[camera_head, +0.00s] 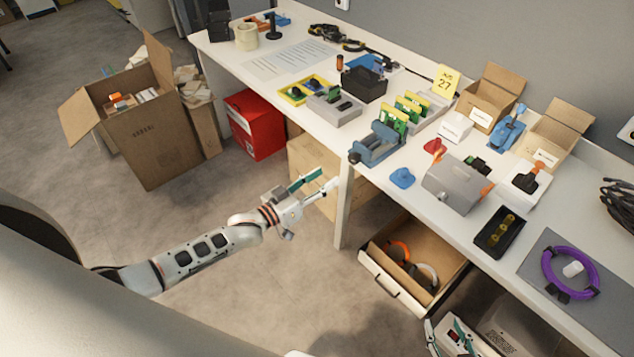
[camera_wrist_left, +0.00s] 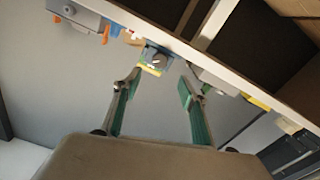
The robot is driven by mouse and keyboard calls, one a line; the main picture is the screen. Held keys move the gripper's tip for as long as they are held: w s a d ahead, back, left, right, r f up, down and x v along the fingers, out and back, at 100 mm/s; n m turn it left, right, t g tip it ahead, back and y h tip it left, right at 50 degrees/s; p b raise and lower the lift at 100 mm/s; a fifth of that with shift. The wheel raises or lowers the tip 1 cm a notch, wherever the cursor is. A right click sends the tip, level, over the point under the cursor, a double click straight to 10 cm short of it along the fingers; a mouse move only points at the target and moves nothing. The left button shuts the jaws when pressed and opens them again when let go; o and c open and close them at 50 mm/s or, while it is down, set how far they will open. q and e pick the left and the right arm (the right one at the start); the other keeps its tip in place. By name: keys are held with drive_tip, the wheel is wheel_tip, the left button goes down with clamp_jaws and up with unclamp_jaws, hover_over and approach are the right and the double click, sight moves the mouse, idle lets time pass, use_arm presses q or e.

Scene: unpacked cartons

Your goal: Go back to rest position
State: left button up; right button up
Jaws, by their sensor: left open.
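My left gripper (camera_head: 316,184) is in front of the workbench's left part in the head view, with its arm reaching in from the left. Its green-padded fingers are spread apart and nothing is between them. The left wrist view also shows this open gripper (camera_wrist_left: 160,88), with the blue vise (camera_wrist_left: 156,60) beyond the fingertips. What seems to be part of my right gripper (camera_head: 455,336) shows at the bottom edge of the head view, by the lower storage.
The white workbench (camera_head: 352,205) carries a blue vise (camera_head: 378,146), a grey box (camera_head: 455,184), and a purple cable coil (camera_head: 570,272). Below are an open drawer (camera_head: 392,286) and a red box (camera_head: 254,124). An open carton (camera_head: 150,145) stands left. The floor around my left arm is clear.

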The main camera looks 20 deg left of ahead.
use_arm(q)
drive_tip(key=shift+v, duration=0.95)
drive_tip(key=s+d+f+g+y, duration=0.1)
drive_tip(key=s+d+f, duration=0.15)
drive_tip(key=s, duration=0.35)
drive_tip(key=s+d+f+g+y, duration=0.1)
drive_tip(key=s+d+f, duration=0.15)
drive_tip(key=s, duration=0.35)
drive_tip(key=s+a+f+g+y, duration=0.1)
drive_tip(key=s+a+f+y, duration=0.1)
drive_tip(key=s, duration=0.4)
drive_tip(key=s+a+f+m+g+y, duration=0.1)
drive_tip(key=s+a+f+y, duration=0.1)
drive_tip(key=s, duration=0.5)
drive_tip(key=shift+a+g, duration=0.4)
drive_tip(key=shift+a, duration=0.3)
